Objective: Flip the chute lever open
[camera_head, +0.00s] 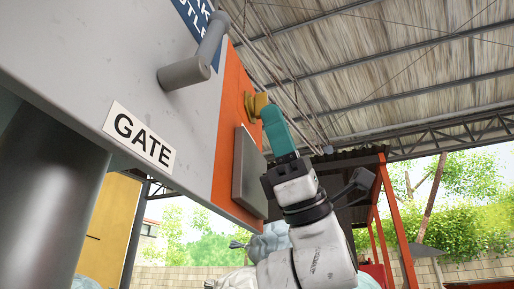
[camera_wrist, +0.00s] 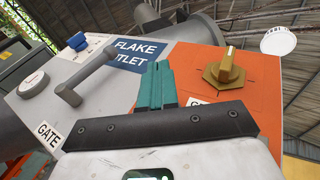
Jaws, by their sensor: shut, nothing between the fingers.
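On the machine's side, a yellow knob with a raised bar on a hexagonal base (camera_wrist: 226,70) sits on an orange panel (camera_wrist: 262,98). It also shows in the head view (camera_head: 252,105). A grey bar handle (camera_wrist: 92,77) stands out from the grey part of the face, also in the head view (camera_head: 192,65). I cannot tell which of these is the chute lever. My gripper (camera_head: 270,114) has teal fingers, shut and empty. In the wrist view its fingertips (camera_wrist: 158,68) show left of the knob and right of the handle. Whether they touch the knob is unclear.
A blue FLAKE OUTLET sign (camera_wrist: 142,52) and a GATE label (camera_head: 140,136) mark the face. A grey plate (camera_head: 249,172) projects near my wrist. A round white button (camera_wrist: 33,84) and a blue knob (camera_wrist: 77,41) lie farther left. Open air is to the right.

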